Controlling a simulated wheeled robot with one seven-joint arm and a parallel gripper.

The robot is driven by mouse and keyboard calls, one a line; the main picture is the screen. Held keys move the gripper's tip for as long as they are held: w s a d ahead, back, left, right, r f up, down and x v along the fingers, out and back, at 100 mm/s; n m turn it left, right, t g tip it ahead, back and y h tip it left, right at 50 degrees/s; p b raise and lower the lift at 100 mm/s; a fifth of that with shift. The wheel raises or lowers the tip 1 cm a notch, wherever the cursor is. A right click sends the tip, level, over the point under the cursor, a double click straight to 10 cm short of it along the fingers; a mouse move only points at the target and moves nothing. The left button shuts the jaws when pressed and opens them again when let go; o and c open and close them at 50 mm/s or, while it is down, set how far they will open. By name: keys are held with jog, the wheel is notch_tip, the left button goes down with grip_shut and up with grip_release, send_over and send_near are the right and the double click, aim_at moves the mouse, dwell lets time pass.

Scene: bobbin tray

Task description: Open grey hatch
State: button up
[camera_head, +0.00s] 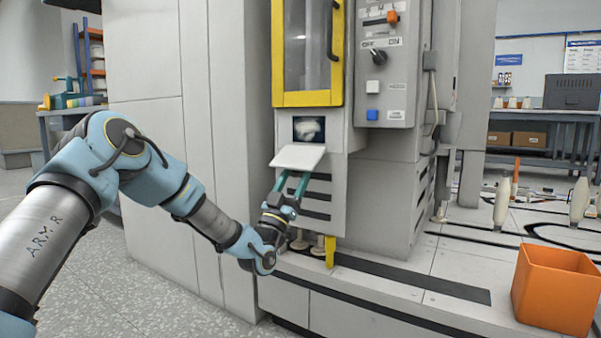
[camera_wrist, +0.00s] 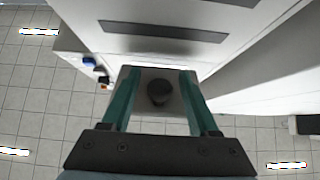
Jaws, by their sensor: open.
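The grey hatch (camera_head: 298,157) is a small light flap on the front of the machine, tilted outward at the lower edge of a dark opening (camera_head: 309,129). A pale object shows inside the opening. My gripper (camera_head: 292,182) is below the flap, its two green fingers pointing up at its underside. In the wrist view the hatch (camera_wrist: 133,93) shows from below with a dark round knob (camera_wrist: 159,92). My gripper (camera_wrist: 159,78) is open, with one finger on each side of the knob. I cannot tell whether either finger touches it. The knob is hidden in the head view.
Above the opening is a yellow-framed window (camera_head: 308,98). A control box (camera_head: 390,65) with a rotary switch and buttons is at its right. A yellow post (camera_head: 330,251) stands below the hatch. An orange bin (camera_head: 555,290) sits on the platform at the right.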

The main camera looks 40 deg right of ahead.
jog(key=shift+x, duration=1.25)
jog(key=shift+c, duration=0.4)
grip_shut()
